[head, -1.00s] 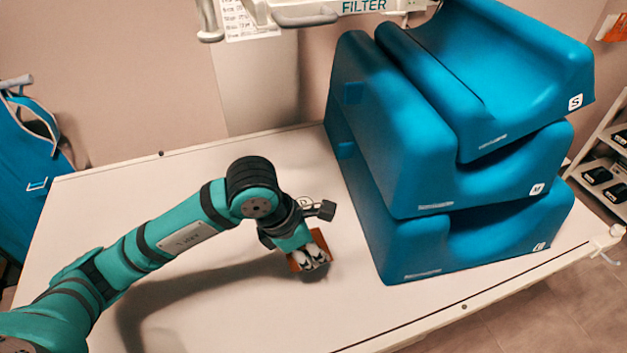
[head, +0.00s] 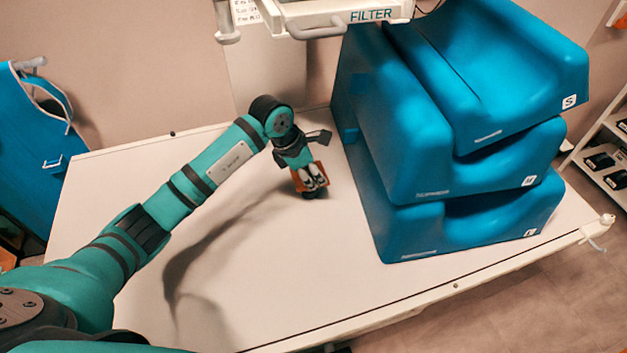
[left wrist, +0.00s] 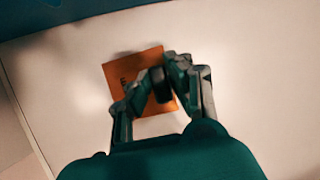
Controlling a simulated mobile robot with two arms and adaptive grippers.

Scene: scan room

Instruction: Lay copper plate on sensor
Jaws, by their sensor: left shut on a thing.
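The copper plate (head: 297,184) is a thin orange-brown square with a dark letter on it. It also shows in the left wrist view (left wrist: 122,76). My left gripper (head: 316,182) is shut on it, over the table left of the blue foam blocks. In the left wrist view my left gripper (left wrist: 157,92) covers the plate's right and lower parts. A small dark thing shows between the fingers; I cannot tell what it is. I cannot make out a sensor in either view. My right gripper is not in view.
Blue foam blocks (head: 400,150) are stacked on the right of the white table (head: 110,220). A unit marked FILTER (head: 370,15) hangs over the back edge. A blue apron (head: 28,140) hangs at the left. The table's left and front are clear apart from my arm.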

